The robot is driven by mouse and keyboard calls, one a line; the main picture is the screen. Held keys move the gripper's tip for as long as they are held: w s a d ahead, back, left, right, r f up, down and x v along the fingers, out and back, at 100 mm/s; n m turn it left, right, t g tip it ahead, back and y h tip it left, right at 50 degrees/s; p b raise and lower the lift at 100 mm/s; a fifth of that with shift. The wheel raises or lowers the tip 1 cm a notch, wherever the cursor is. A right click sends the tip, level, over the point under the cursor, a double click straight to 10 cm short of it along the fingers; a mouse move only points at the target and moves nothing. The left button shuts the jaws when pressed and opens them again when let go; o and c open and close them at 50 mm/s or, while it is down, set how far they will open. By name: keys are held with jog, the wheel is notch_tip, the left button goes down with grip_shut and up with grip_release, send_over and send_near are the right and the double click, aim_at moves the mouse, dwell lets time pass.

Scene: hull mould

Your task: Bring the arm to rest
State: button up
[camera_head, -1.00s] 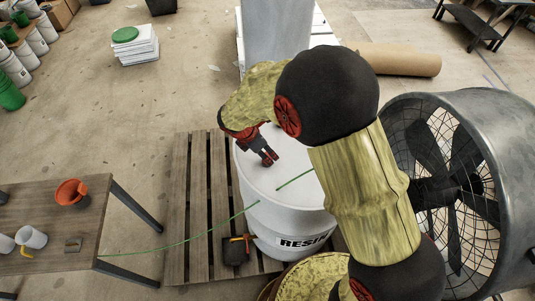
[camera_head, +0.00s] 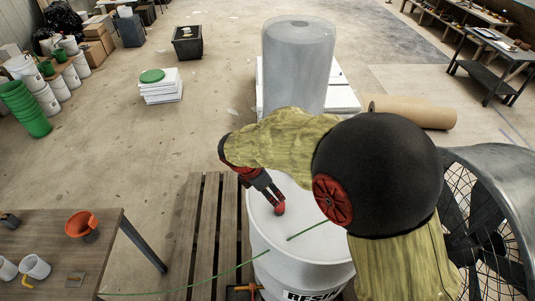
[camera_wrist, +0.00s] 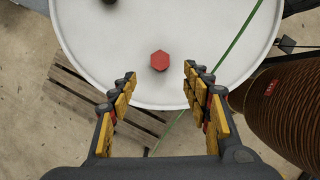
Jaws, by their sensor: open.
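My gripper (camera_head: 279,205) is open and empty, above the lid of the white resin drum (camera_head: 305,246). In the wrist view its two fingers (camera_wrist: 162,95) stand well apart, with nothing between them but the view down to the drum lid (camera_wrist: 100,40). A red hexagonal cap (camera_wrist: 160,61) sits on the lid, beyond the fingertips. My arm reaches in from the right, with a large black joint and yellow-green covers. It hides part of the drum in the head view.
The drum stands on a wooden pallet (camera_head: 200,240). A big fan (camera_head: 490,220) is close at the right. A table (camera_head: 60,228) with an orange funnel (camera_head: 80,224) and white cups is at the left. A thin green line (camera_head: 200,283) runs from table to drum. A wrapped roll (camera_head: 298,70) stands behind.

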jog(key=s+d+r+m+t+y+b, duration=0.1)
jog(key=s+d+m+y+b, duration=0.1)
jog(key=s+d+m+b, duration=0.5)
jog(key=s+d+r+m+t+y+b, duration=0.1)
jog(key=s+d+m+b, duration=0.6)
jog(key=s+m, duration=0.9)
jog(key=r+m+t+b, duration=0.1)
jog(key=b, duration=0.1)
jog(key=shift+d+y+b, duration=0.35)
jog(key=shift+y, duration=0.05)
jog(key=shift+s, duration=0.15)
